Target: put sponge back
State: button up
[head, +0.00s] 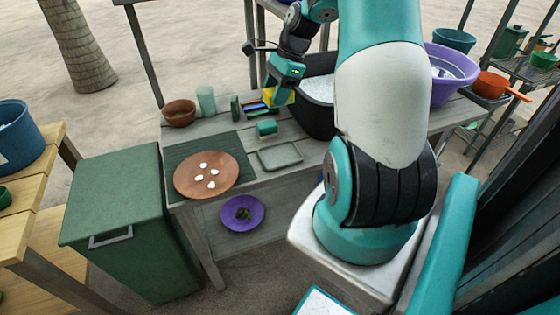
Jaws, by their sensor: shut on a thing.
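My gripper (275,92) is at the back of the grey wooden counter, left of the black basin. It points down and is shut on a yellow sponge (279,97), of which only part shows around the jaws. The sponge is close to a small cluster of blue, red and yellow items (254,106); I cannot tell whether it touches them or the counter. A small green block (266,127) lies on the counter in front of it. A shallow grey-green tray (280,156) lies nearer and looks empty.
A brown plate with white pieces (206,174) lies on a dark green mat. A brown bowl (179,112) and a pale green cup (206,100) stand at the back left. The black basin (316,112) and a purple tub (450,75) are to the right.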

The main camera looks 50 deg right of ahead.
aim_at(274, 158)
jog(key=shift+s+d+f+m, duration=0.2)
jog(key=shift+d+f+m, duration=0.05)
jog(key=shift+f+m, duration=0.1)
notch_tip(274, 158, down, 19)
jog(key=o, duration=0.6)
jog(key=shift+f+b, duration=0.15)
jog(key=shift+b, duration=0.15)
jog(key=shift+c, duration=0.2)
jog(key=shift+o, duration=0.3)
